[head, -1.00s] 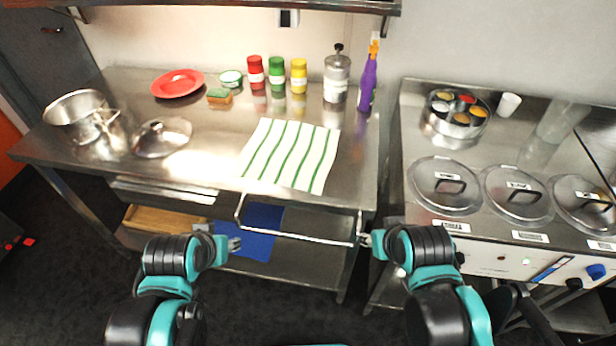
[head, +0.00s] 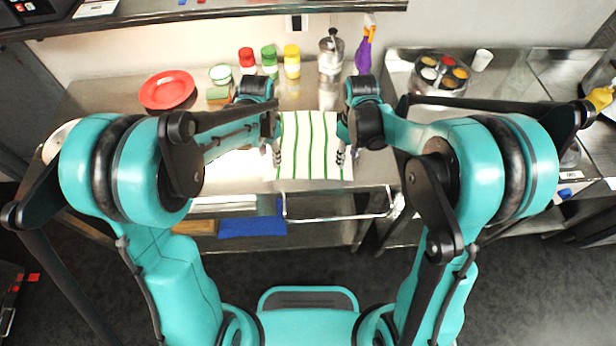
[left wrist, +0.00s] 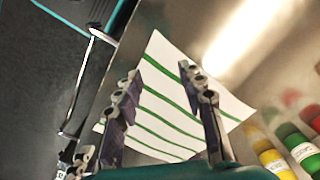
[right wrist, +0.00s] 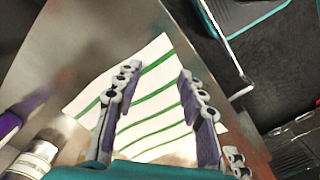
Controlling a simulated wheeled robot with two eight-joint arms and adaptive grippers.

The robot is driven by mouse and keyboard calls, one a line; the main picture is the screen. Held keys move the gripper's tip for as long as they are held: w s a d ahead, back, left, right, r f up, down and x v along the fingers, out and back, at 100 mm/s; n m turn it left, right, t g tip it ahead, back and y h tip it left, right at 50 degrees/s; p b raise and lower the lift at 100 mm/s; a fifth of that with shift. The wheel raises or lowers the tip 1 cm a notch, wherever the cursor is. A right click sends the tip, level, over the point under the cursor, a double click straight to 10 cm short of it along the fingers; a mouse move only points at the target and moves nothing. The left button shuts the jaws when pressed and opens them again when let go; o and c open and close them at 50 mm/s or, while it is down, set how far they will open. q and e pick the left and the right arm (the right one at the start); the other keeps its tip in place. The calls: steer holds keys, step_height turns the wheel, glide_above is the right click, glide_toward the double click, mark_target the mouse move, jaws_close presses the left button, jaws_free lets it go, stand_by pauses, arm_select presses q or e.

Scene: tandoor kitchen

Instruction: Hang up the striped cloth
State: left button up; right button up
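The striped cloth (head: 312,140), white with green stripes, lies flat on the steel counter. It also shows in the left wrist view (left wrist: 165,115) and the right wrist view (right wrist: 150,85). My left gripper (head: 275,158) is over its left edge, with its fingers apart and nothing between them but a view of the cloth (left wrist: 155,80). My right gripper (head: 345,155) is over its right edge, also with fingers apart (right wrist: 158,75). I cannot tell whether the fingertips touch the cloth. A metal rail (head: 335,217) runs along the counter's front edge, bare.
Behind the cloth stand red (head: 247,60), green (head: 269,60) and yellow (head: 292,62) jars, a metal canister (head: 331,55) and a purple spray bottle (head: 364,55). A red plate (head: 167,90) lies at the left. A shelf (head: 200,14) overhangs the back.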

mark_target(272, 174)
arm_select(q)
step_height(272, 174, down, 6)
steer(key=shift+w+a+r, duration=0.1)
steer(key=shift+r, duration=0.15)
arm_select(e)
step_height(272, 174, down, 6)
steer(key=shift+w+r, duration=0.1)
steer(key=shift+r, duration=0.15)
arm_select(q)
steer(key=shift+f, duration=0.7)
arm_select(e)
steer(key=shift+f, duration=0.7)
arm_select(q)
steer(key=shift+f, duration=0.1)
arm_select(e)
steer(key=shift+f, duration=0.1)
arm_select(q)
steer(key=shift+c, duration=0.4)
arm_select(e)
steer(key=shift+c, duration=0.4)
arm_select(q)
steer(key=c, duration=0.5)
arm_select(e)
steer(key=c, duration=0.5)
arm_select(q)
steer(key=shift+f, duration=0.15)
jaws_close()
arm_select(e)
steer(key=shift+f, duration=0.15)
jaws_close()
